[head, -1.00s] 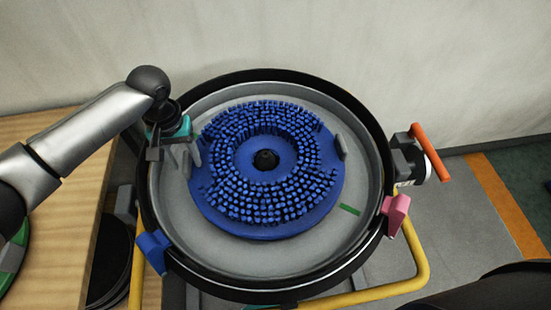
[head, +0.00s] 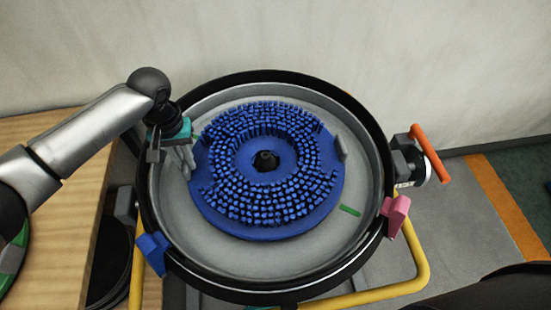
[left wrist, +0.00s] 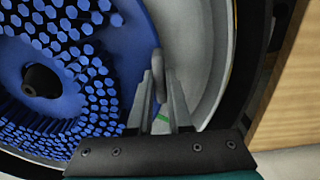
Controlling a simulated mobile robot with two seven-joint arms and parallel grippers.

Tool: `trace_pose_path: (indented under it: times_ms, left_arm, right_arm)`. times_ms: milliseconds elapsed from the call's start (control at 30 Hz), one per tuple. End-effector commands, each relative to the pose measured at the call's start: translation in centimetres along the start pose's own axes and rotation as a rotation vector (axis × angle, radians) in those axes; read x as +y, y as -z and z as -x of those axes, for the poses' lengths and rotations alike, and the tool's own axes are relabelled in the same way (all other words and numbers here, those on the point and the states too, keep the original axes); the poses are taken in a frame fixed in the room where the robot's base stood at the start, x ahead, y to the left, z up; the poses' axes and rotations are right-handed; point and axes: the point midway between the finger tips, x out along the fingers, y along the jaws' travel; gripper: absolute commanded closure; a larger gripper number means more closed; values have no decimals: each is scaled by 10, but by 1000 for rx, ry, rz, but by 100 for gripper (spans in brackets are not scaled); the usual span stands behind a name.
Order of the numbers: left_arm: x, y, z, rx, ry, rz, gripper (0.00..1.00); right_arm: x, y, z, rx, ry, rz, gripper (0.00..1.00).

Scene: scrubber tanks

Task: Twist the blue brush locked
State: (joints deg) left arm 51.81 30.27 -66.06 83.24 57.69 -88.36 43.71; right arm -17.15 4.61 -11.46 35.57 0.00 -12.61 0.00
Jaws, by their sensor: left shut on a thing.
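The blue brush (head: 268,228) is a round disc with bristles facing up, lying in the round grey tank (head: 300,262). A dark hub (head: 266,160) shows in its centre hole. An upright grey tab (head: 341,148) stands at its right edge. My left gripper (head: 188,168) is at the brush's left edge and hides the matching tab in the head view. In the left wrist view that grey tab (left wrist: 158,72) is between my fingers, which are shut on it. Blue bristles (left wrist: 90,85) show beside it. My right gripper is out of view.
A green mark (head: 350,210) is on the tank floor at right. A blue clip (head: 152,250), a pink clip (head: 396,214) and an orange-handled latch (head: 430,153) sit around the black rim. A yellow tube frame (head: 420,270) runs below. A wooden table (head: 60,240) is at left.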

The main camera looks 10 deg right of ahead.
Motion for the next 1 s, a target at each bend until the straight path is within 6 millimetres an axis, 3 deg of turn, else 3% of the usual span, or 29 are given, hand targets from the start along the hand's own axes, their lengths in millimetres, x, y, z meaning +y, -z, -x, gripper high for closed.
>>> trace_pose_path:
  times_ms: [1000]
  left_arm:
    - [3,28,2,5,-4,-147,100]
  right_arm:
    - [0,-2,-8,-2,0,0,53]
